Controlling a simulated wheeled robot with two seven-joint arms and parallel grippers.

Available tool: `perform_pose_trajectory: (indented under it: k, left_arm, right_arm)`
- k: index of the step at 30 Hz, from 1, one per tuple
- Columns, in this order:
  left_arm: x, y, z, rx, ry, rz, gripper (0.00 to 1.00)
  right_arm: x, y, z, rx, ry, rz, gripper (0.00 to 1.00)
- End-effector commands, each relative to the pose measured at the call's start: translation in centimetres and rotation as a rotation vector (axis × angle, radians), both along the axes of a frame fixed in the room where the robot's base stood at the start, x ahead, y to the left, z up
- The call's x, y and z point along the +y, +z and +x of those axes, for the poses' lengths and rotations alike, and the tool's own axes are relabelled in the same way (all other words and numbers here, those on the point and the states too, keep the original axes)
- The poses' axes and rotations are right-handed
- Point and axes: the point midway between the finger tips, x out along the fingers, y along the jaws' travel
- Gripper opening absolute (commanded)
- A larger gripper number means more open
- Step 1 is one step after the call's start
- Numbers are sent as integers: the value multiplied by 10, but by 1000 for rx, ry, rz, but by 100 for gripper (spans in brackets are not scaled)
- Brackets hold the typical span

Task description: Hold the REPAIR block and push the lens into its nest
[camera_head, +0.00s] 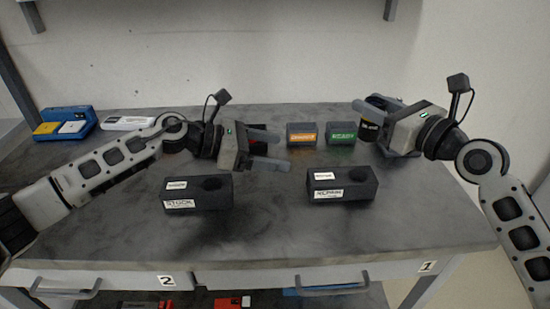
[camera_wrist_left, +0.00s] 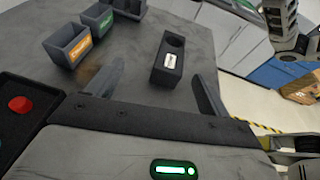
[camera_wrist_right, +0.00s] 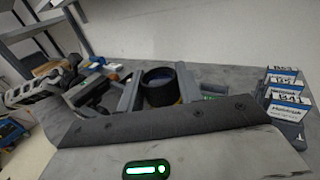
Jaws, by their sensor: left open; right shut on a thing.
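The REPAIR block (camera_head: 345,193) is a dark box with a round recess on top, standing on the grey bench right of centre. In the left wrist view it (camera_wrist_left: 165,72) lies ahead of the finger gap, apart from the fingers. My left gripper (camera_head: 272,150) is open and empty, above the bench and to the left of the REPAIR block. The lens (camera_head: 369,130) is a black cylinder at the back right, partly hidden by my right gripper (camera_head: 372,125). In the right wrist view the lens (camera_wrist_right: 160,86) sits between the two fingers, which are shut on it.
The STOCK block (camera_head: 205,197) stands at front left. An orange-labelled bin (camera_head: 302,134) and a green-labelled bin (camera_head: 341,133) stand behind. A blue tray (camera_head: 65,122) is at far left. Several boxes (camera_wrist_right: 285,100) stand right of my right gripper. The front centre is clear.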

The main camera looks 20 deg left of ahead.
Motion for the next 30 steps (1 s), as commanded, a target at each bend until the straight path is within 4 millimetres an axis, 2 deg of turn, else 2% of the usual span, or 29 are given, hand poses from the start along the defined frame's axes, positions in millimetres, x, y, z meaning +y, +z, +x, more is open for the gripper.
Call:
perform_pose_trajectory:
  k: [3, 7, 11, 22, 30]
  left_arm:
    - [-11, -6, -11, -15, -89, 66, 80]
    - [-19, -12, -13, -18, -120, 85, 80]
    - [-35, -18, -8, -16, -120, 84, 80]
    - [-95, -44, 13, -17, -118, 83, 80]
    - [-116, -54, 21, -15, -115, 83, 80]
  right_arm:
    - [0, 1, 0, -1, 0, 2, 9]
    - [0, 1, 0, -1, 0, 2, 9]
    - [0, 1, 0, -1, 0, 2, 9]
    - [0, 1, 0, -1, 0, 2, 9]
    - [0, 1, 0, -1, 0, 2, 9]
